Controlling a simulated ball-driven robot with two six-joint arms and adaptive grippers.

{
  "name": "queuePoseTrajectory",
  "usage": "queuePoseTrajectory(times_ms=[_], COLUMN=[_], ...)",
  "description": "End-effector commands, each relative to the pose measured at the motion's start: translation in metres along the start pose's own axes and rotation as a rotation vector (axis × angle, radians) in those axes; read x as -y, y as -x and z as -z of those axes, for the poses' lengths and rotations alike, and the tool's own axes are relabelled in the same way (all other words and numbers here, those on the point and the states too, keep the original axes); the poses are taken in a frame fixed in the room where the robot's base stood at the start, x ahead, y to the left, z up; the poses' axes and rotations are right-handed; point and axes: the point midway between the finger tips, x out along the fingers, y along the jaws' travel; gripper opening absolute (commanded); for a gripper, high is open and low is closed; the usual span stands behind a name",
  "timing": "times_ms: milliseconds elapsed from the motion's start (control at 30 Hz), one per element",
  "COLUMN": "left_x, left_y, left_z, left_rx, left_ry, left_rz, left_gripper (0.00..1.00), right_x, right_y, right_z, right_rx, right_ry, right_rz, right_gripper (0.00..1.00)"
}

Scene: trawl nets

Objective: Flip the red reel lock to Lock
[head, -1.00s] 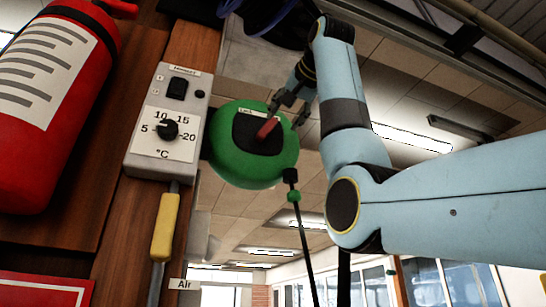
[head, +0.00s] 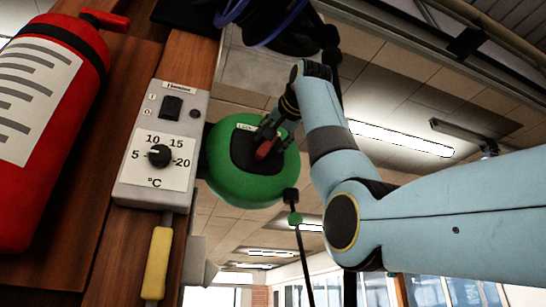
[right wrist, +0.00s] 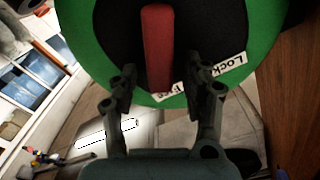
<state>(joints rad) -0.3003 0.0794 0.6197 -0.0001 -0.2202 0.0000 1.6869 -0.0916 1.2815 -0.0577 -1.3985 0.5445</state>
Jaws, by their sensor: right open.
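The green reel (head: 245,190) hangs at the middle of the head view, with a black recessed face. Its red lock lever (head: 264,151) sits on that face; it shows larger in the right wrist view (right wrist: 157,45). In the right wrist view, a white label reading "Lock" (right wrist: 226,70) is right of the lever, and a second label, partly hidden, is below the lever. My right gripper (head: 268,133) is open at the reel's face, its fingers one to each side of the lever's near end in the right wrist view. I cannot tell whether they touch it. My left gripper is out of view.
A grey control box (head: 163,145) with a dial and switch is mounted left of the reel. A red fire extinguisher (head: 45,130) is at far left. A yellow-handled tool (head: 157,262) hangs below the box. A black hose (head: 303,255) hangs from the reel.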

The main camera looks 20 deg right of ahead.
Motion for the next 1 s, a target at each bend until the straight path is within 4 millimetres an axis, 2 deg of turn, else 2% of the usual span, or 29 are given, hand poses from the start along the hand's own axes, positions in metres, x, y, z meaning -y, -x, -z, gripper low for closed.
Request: queuePoseTrajectory(times_ms=[167, 533, 1000], left_x=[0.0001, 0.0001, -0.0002], left_y=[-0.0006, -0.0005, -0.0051], left_z=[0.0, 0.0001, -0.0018], left_rx=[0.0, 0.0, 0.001], left_ry=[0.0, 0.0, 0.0], left_rz=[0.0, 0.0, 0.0], left_gripper=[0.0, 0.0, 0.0], right_x=[-0.0004, -0.0003, 0.0001], right_y=[0.0, 0.0003, 0.0063], right_z=[-0.0005, -0.0002, -0.0009], right_rx=[0.0, 0.0, -0.001], right_ry=[0.0, 0.0, 0.015], right_rz=[0.0, 0.0, 0.0], right_gripper=[0.48, 0.0, 0.0])
